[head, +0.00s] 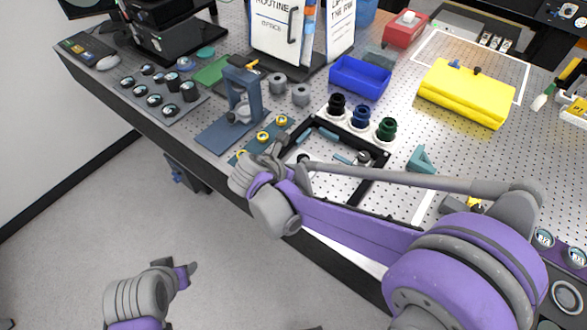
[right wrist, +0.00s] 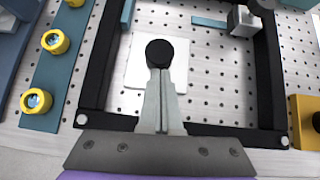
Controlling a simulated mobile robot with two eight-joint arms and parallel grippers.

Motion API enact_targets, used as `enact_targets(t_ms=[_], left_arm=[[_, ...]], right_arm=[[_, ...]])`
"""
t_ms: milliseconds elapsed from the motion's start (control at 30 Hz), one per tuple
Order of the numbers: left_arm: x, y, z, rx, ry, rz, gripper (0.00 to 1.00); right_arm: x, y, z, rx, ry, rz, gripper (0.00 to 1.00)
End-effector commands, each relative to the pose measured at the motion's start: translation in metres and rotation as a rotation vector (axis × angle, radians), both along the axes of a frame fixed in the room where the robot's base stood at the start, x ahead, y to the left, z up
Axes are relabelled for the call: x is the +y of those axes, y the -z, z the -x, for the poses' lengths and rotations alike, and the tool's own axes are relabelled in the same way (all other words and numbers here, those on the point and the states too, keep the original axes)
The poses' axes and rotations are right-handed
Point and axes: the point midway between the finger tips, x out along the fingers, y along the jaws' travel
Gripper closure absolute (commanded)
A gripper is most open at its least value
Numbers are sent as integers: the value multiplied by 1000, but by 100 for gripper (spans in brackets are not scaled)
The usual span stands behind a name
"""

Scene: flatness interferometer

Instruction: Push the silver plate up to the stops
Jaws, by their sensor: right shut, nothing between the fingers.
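The silver plate (right wrist: 143,72) is a pale square lying on the perforated surface inside a black frame (right wrist: 92,70), in the right wrist view. A round black knob (right wrist: 160,53) stands on it. My right gripper (right wrist: 160,75) is shut and empty, its fingertips over the plate at the knob's near side; whether they touch the knob I cannot tell. Teal bars, one upper left (right wrist: 127,13) and one upper right (right wrist: 209,21), lie beyond the plate, apart from it. In the head view my right gripper (head: 277,150) largely hides the plate. My left gripper (head: 178,268) hangs over the floor, empty.
A silver block (right wrist: 241,20) sits at the frame's upper right. Yellow ring parts on a teal strip (right wrist: 45,98) lie left of the frame. In the head view, a blue stand (head: 240,95), a blue bin (head: 360,77) and dark, blue and green knobs (head: 361,116) surround the frame.

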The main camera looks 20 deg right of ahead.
Motion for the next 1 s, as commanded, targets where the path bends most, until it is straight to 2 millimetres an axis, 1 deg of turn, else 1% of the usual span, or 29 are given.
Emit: enact_targets(t_ms=[200, 300, 400, 500, 867, 1000], left_arm=[[0, 13, 5, 9, 0, 0, 50], [0, 17, 6, 12, 0, 0, 50], [0, 19, 7, 13, 0, 0, 50], [0, 20, 7, 13, 0, 0, 50], [0, 19, 7, 13, 0, 0, 50], [0, 15, 5, 10, 0, 0, 50]], right_arm=[[-39, 3, -32, 0, 7, 2, 100], [-55, 3, -46, 1, 6, 1, 100], [-65, 2, -56, 1, 4, 0, 100], [-69, 1, -59, 0, 2, 1, 100], [-69, -1, -59, -1, 1, 0, 100], [-66, -6, -59, -2, 1, 1, 100]])
